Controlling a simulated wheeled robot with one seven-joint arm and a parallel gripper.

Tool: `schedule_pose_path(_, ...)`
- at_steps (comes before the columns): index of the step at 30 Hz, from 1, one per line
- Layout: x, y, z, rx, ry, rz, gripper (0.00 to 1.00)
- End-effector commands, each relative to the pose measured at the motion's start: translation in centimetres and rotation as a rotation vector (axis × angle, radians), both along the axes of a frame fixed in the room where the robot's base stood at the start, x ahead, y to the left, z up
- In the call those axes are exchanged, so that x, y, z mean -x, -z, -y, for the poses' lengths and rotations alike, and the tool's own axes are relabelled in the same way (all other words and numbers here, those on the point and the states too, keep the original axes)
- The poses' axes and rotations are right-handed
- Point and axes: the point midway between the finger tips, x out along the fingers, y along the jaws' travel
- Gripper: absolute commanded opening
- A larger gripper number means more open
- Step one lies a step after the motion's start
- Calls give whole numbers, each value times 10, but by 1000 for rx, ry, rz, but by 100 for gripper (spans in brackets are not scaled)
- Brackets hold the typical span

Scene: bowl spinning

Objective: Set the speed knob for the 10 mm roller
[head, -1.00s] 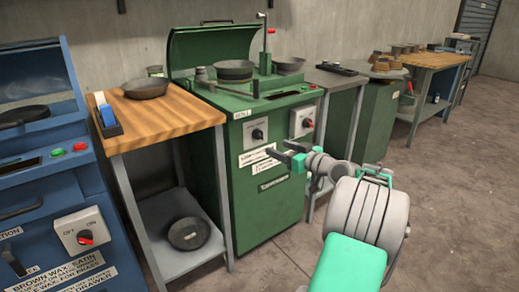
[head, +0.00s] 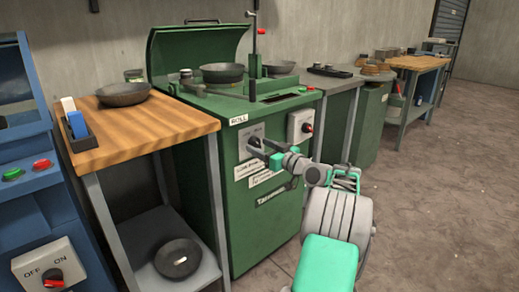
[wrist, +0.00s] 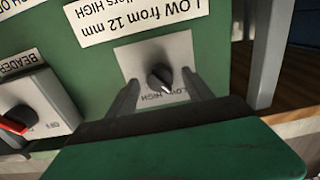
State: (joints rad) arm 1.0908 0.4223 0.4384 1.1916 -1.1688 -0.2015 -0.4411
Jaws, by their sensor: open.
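The speed knob (head: 255,141) is a dark knob on a grey plate on the front of the green machine (head: 240,200). In the wrist view, which is upside down, the knob (wrist: 159,77) sits between my two fingers. A light mark on it points toward the LOW and HIGH lettering; I cannot tell which word it is on. My gripper (head: 264,152) is open at the panel, one finger on each side of the knob. I cannot tell whether they touch it. A white label (wrist: 140,18) reads "LOW from 12 mm" and "...llers HIGH".
A second switch box with a red knob (head: 308,128) is to the right on the panel; it shows in the wrist view (wrist: 15,122) at left. A wood-topped table (head: 150,128) stands left of the machine, and a grey-topped one (head: 328,82) right. Floor at right is clear.

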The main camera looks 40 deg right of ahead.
Motion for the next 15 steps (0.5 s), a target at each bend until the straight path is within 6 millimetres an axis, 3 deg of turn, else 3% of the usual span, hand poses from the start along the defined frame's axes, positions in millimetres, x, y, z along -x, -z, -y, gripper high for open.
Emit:
schedule_pose_path(3,-10,1,0,0,1,0,60)
schedule_pose_path(10,-10,0,1,0,4,0,60)
schedule_pose_path(15,-10,0,2,-1,4,0,47)
